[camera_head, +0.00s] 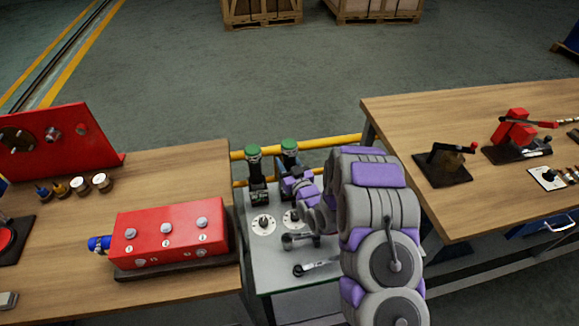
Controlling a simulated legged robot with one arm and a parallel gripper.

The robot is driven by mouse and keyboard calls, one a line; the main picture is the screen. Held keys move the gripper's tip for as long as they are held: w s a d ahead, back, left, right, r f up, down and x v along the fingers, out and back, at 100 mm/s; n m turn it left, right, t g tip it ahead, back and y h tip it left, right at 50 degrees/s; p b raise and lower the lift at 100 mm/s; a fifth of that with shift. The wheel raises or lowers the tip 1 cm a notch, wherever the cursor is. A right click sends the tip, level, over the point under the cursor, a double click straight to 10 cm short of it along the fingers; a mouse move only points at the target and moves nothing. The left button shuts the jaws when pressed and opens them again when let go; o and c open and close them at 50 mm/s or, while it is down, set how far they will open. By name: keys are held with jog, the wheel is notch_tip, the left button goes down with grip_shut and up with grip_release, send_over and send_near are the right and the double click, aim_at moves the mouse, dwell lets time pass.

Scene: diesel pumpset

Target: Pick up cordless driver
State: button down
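Two upright tools with green tops and black bodies, which look like cordless drivers, stand at the back of the small grey table (262,273). The left one (254,168) is in clear view beside my arm. The right one (289,152) shows its top, and its lower part is hidden behind my gripper. My purple and grey arm reaches in from the lower right. My gripper (290,184) is just in front of the right driver. Its fingers are too small and too hidden to show whether they are open, or whether they touch the driver.
White round dials (263,224) and wrenches (318,267) lie on the grey table. A wooden bench with a red numbered block (170,234) is at left. Another bench (420,115) with red tools is at right. A yellow rail (325,143) runs behind.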

jog(key=shift+w+a+r, duration=0.1)
jog(key=shift+a+r, duration=0.05)
jog(key=shift+a, duration=0.3)
jog(key=shift+d+r, duration=0.15)
jog(key=shift+r, duration=0.45)
notch_tip(320, 180, up, 17)
jog(key=p, duration=0.3)
send_over(285, 139)
jog(key=shift+f, duration=0.2)
